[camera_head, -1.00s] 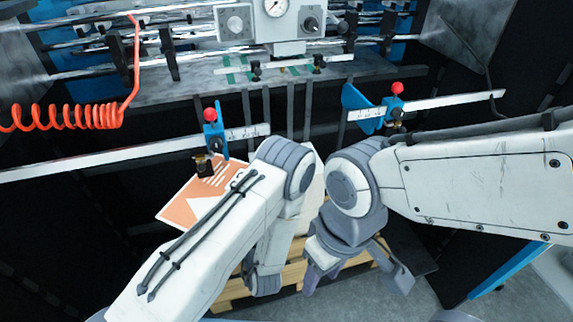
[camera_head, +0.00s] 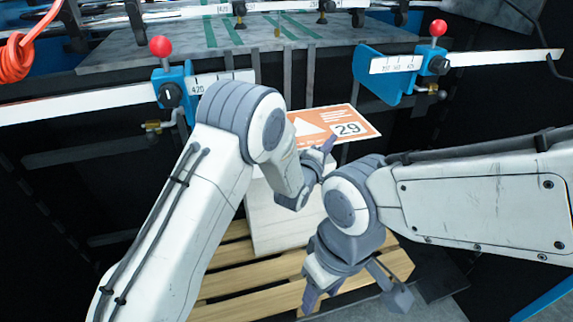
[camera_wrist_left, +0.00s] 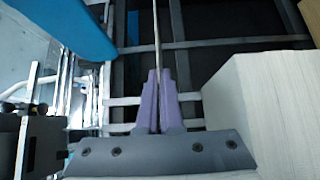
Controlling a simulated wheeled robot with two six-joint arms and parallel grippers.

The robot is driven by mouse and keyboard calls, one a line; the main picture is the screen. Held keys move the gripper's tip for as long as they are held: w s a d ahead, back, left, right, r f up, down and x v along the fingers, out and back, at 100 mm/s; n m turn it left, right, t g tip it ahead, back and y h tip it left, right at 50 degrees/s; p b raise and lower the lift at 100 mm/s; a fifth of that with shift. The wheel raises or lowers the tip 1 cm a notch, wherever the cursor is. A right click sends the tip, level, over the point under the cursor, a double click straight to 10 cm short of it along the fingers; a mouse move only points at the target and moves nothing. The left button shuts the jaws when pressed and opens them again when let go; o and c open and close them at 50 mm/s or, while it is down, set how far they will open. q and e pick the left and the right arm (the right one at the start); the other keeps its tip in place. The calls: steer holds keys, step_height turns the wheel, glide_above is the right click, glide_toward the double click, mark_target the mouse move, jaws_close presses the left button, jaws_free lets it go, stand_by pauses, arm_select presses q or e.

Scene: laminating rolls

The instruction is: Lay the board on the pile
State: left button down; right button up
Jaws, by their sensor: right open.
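The board (camera_head: 308,123) is an orange and white sheet marked 29. It is held up tilted above the far right side of the pile, apart from it as far as I can see. My left gripper (camera_head: 326,150) is shut on its near edge. In the left wrist view the gripper (camera_wrist_left: 156,100) pinches the board (camera_wrist_left: 156,35), seen edge-on as a thin line. The pile (camera_head: 275,225) is a pale stack, partly hidden by my left arm; its side fills the right of the left wrist view (camera_wrist_left: 265,115). My right gripper (camera_head: 353,296) is open and empty, low and right of the pile.
A wooden pallet (camera_head: 235,285) lies under the pile. Behind stands the machine, with a grey metal table (camera_head: 180,52) and two blue clamps with red knobs, left (camera_head: 172,85) and right (camera_head: 388,78), on white rails. An orange coiled hose (camera_head: 18,55) hangs at upper left.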

arm_select(q)
steer(key=s+a+f, duration=0.2)
steer(key=a+f, duration=0.8)
steer(key=shift+s+a+f, duration=0.25)
steer(key=shift+s+a, duration=0.1)
steer(key=shift+s, duration=0.05)
steer(key=shift+f, duration=0.1)
steer(key=shift+f, duration=0.15)
steer(key=c, duration=1.1)
jaws_free()
